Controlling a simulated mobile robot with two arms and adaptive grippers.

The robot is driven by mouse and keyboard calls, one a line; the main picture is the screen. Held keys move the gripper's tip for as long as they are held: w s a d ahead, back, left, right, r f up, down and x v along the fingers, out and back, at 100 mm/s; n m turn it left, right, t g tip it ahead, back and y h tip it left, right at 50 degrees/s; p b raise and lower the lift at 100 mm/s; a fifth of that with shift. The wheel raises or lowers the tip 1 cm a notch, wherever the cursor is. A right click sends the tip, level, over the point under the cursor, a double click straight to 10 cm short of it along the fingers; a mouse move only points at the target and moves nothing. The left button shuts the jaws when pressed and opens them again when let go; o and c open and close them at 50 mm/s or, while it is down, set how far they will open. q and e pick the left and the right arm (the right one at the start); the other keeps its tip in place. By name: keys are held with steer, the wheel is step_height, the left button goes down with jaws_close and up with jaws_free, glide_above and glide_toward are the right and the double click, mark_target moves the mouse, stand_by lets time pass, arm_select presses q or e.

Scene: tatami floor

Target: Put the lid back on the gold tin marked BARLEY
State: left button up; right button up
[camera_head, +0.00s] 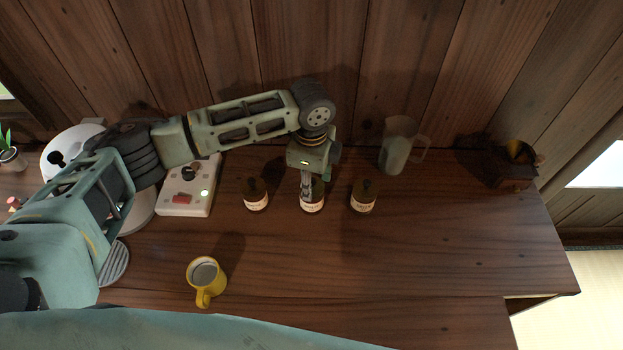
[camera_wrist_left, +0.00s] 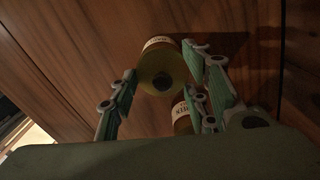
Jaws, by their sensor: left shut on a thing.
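Three small tins with pale labels stand in a row on the wooden counter. The middle tin (camera_head: 313,207) is directly under my left gripper (camera_head: 308,182); its label is too small to read for certain. My left gripper points down, its fingers shut on a round gold lid (camera_wrist_left: 158,72) at that tin's top. Whether the lid is seated or just above the rim I cannot tell. The left tin (camera_head: 256,201) and the right tin (camera_head: 363,203) have dark knobs on top. Another labelled tin (camera_wrist_left: 182,118) is partly hidden behind a finger in the left wrist view. My right gripper is out of view.
A yellow mug (camera_head: 207,281) stands front left. A white box (camera_head: 187,198) with a red button and green light is left of the tins. A clear pitcher (camera_head: 397,149) and a dark wooden box (camera_head: 515,172) are at the back right. The front right counter is clear.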

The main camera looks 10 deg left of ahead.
arm_select(q)
steer(key=o, duration=1)
steer(key=o, duration=0.5)
steer(key=shift+r+p, duration=3.55)
steer(key=shift+p, duration=0.45)
steer(key=shift+c, duration=0.3)
